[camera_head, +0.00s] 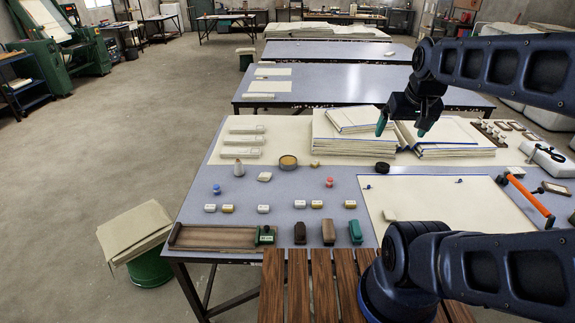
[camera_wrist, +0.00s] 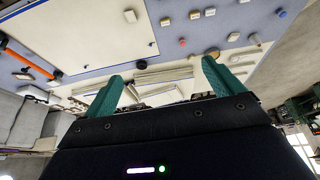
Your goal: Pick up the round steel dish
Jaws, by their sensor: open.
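A round dish (camera_head: 288,162) with a grey metallic rim and a tan inside sits on the blue-grey table top (camera_head: 290,190), left of the large stacks of boards. It appears small in the wrist view (camera_wrist: 213,53), near the tip of the right-hand finger in that picture but well beyond it. My gripper (camera_head: 401,128) has two green fingers spread apart with nothing between them. It hangs above the stacked boards, to the right of the dish and apart from it. The wrist view (camera_wrist: 162,72) shows the same empty gap.
Stacks of cream boards (camera_head: 347,143) stand behind and right of the dish. A black round item (camera_head: 382,167) and a large cream sheet (camera_head: 440,205) lie to the right. Small blocks line the front.

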